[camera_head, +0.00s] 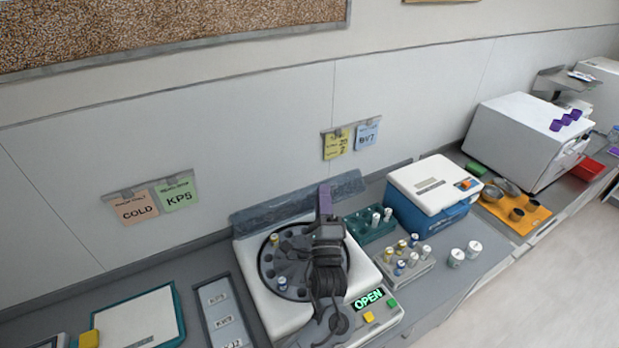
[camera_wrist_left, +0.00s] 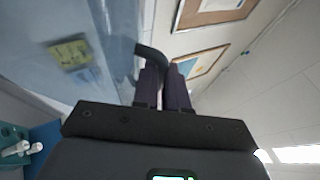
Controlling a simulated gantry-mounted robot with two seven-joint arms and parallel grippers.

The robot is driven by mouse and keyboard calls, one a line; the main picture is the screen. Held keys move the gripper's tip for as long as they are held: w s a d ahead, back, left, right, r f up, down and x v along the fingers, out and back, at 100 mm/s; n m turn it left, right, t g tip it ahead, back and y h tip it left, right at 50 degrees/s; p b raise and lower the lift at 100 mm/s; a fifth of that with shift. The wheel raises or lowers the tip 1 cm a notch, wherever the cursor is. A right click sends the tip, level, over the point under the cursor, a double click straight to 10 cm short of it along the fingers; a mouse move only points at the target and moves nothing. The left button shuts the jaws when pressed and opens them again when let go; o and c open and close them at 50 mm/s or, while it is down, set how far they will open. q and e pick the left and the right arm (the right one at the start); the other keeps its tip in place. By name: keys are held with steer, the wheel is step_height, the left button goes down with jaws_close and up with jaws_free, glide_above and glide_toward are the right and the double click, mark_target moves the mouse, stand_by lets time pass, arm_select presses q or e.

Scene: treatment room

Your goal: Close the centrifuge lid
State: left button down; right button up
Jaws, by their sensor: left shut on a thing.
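The white centrifuge (camera_head: 252,292) stands on the counter with its dark round rotor (camera_head: 272,285) exposed and several capped tubes in it. Its display reads OPEN. The bluish translucent lid (camera_head: 262,215) stands raised at the back; it also fills the left of the left wrist view (camera_wrist_left: 65,35). My left gripper (camera_head: 325,190) is over the centrifuge, its purple fingers up at the lid. In the left wrist view, the fingers (camera_wrist_left: 164,75) are shut on a dark curved handle (camera_wrist_left: 150,54) beside the lid. My left arm hides part of the rotor. My right gripper is not in view.
Right of the centrifuge are a green tube rack (camera_head: 372,232), a grey tube rack (camera_head: 405,264), a blue-and-white box (camera_head: 430,190) and two loose white jars (camera_head: 465,254). A labelled tray (camera_head: 222,316) and a teal-edged board (camera_head: 135,318) lie at left.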

arm_select(q)
steer(key=s+d+f+m+t+h+b, duration=0.1)
steer(key=s+d+f+m+t+b, duration=0.1)
steer(key=s+f+b, duration=0.3)
step_height(320, 180, down, 2)
steer(key=shift+s+d+f+m+t+h+b, duration=0.2)
steer(key=shift+s+d+m+t+h+b, duration=0.15)
steer(key=shift+s+d, duration=0.4)
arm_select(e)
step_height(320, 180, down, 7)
arm_select(q)
steer(key=shift+w+d, duration=0.15)
steer(key=shift+w, duration=0.05)
steer(key=c, duration=1.4)
jaws_free()
steer(key=shift+c, duration=0.2)
steer(key=shift+s+f, duration=0.1)
steer(key=b+v, duration=0.1)
steer(key=v, duration=0.9)
steer(key=shift+s+f, duration=0.15)
steer(key=shift+s, duration=0.15)
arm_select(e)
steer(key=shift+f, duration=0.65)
